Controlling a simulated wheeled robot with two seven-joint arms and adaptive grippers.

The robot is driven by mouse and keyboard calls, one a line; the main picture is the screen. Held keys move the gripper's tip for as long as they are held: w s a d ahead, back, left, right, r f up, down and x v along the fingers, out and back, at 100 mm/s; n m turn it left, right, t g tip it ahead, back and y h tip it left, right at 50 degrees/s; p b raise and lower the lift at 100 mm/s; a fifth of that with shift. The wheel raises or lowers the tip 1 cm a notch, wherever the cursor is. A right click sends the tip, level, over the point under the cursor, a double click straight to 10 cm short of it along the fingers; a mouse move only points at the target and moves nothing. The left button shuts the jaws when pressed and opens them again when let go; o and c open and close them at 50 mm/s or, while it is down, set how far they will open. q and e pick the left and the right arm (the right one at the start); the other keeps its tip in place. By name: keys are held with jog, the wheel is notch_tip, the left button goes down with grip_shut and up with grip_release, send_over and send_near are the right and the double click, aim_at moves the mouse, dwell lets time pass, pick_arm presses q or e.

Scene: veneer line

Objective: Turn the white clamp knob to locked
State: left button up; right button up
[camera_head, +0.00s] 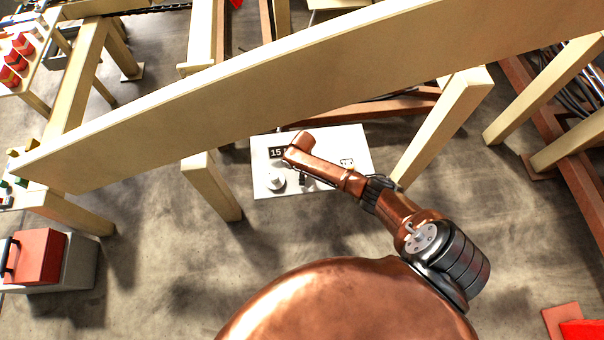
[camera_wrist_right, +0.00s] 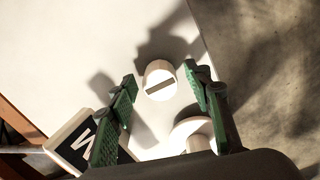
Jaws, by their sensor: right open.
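A white panel (camera_head: 345,138) with a dark "15" label (camera_head: 276,153) stands beyond my base in the head view. A white round knob (camera_head: 275,181) is at its lower left. In the right wrist view, a white knob (camera_wrist_right: 160,84) with a dark slanted bar across its face sits on the white panel surface (camera_wrist_right: 70,45). My right gripper (camera_wrist_right: 160,76) is open, its green-padded fingers to either side of that knob; I cannot tell whether they touch it. A second white round part (camera_wrist_right: 192,128) is partly hidden by the gripper. My left gripper is not in view.
A long pale beam (camera_head: 300,80) crosses above the panel in the head view. Wooden legs (camera_head: 212,188) stand on both sides. A red box (camera_head: 38,256) is at the left.

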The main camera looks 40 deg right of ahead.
jog(key=shift+c, duration=0.5)
jog(key=c, duration=1)
jog(key=shift+c, duration=0.2)
